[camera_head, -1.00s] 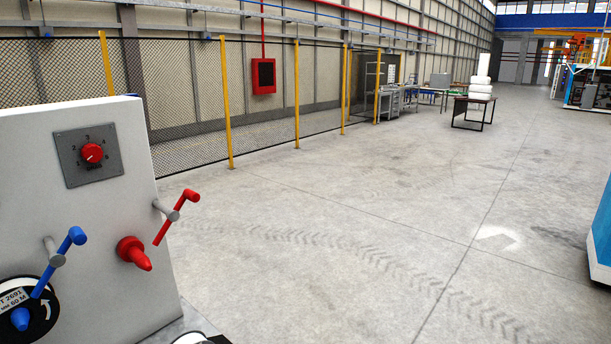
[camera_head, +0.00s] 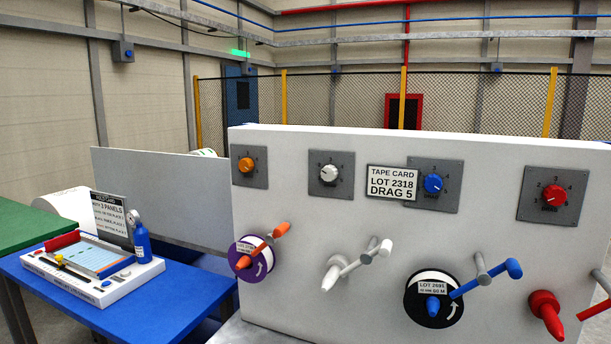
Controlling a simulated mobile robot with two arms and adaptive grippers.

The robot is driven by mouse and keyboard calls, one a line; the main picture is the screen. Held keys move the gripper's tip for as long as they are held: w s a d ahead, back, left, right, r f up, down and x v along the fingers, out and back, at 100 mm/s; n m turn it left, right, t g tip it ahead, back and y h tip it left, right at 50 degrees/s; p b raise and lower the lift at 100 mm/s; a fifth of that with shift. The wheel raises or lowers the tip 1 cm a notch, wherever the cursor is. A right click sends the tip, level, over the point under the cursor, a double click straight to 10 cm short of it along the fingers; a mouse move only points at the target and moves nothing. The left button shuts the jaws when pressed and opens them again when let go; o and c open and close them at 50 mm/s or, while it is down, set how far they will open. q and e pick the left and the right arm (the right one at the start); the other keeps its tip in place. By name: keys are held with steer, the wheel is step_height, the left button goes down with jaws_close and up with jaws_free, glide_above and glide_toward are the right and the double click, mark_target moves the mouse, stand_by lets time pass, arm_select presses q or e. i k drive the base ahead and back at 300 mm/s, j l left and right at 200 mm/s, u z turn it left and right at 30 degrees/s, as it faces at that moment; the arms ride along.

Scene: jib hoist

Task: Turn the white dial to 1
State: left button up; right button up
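The white dial (camera_head: 329,173) is a round white knob on a dark grey square plate (camera_head: 325,188) with small numbers around it. It sits on the upper part of a white upright panel (camera_head: 390,240), between the orange dial (camera_head: 246,165) and the blue dial (camera_head: 433,183). The number its pointer faces is too small to read. A red dial (camera_head: 554,194) is at the far right. Neither of my grippers shows in the head view.
A card (camera_head: 392,184) reading "TAPE CARD LOT 2318 DRAG 5" is beside the blue dial. Below the dials, orange (camera_head: 270,240), white (camera_head: 358,262), blue (camera_head: 488,275) and red (camera_head: 546,310) cranks or spindles stick out. A blue table (camera_head: 160,308) with a white fixture is at left.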

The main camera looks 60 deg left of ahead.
mark_target(328, 173)
steer(key=u, duration=3)
